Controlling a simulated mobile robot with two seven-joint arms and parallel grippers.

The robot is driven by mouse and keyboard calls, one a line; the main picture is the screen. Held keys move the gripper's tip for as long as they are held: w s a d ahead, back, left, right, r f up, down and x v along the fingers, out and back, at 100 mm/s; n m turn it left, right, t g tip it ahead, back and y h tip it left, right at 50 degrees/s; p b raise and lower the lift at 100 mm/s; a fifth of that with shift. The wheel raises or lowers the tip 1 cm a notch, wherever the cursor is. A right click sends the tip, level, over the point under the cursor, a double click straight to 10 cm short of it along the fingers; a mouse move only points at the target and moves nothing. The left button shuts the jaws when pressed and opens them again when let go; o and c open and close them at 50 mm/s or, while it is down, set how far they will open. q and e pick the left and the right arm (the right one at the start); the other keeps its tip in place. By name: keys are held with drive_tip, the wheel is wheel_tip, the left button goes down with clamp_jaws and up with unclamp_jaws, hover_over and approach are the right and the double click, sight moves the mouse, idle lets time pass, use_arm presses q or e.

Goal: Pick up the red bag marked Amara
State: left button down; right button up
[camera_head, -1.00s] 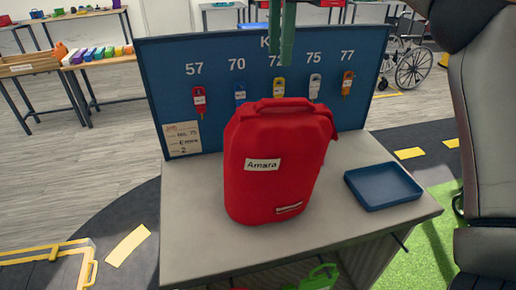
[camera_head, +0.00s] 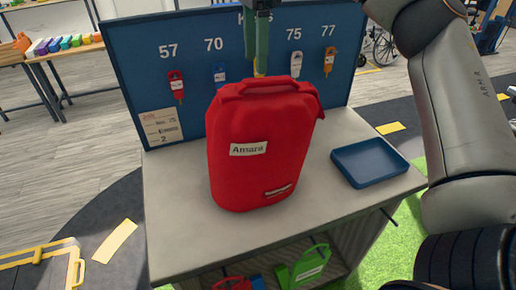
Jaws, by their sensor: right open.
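The red bag marked Amara (camera_head: 262,170) stands upright on the grey counter (camera_head: 180,210). Its white name label faces me and its carry handle is at the top. My right gripper (camera_head: 256,58) points down with its green fingers, above and apparently behind the bag's handle in the picture. It is open and holds nothing; I see no contact with the bag. My left gripper is out of the picture.
A blue board (camera_head: 125,80) with several numbered hanging key tags stands behind the bag. A blue tray (camera_head: 370,162) lies to the bag's right. Below the counter are a green bag (camera_head: 303,268) and another red item (camera_head: 232,283).

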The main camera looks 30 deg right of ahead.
sight(258, 79)
drive_tip(key=f, duration=0.4)
drive_tip(key=shift+d+f+b, duration=0.3)
drive_tip(key=shift+f, duration=0.05)
clamp_jaws()
idle(1.1)
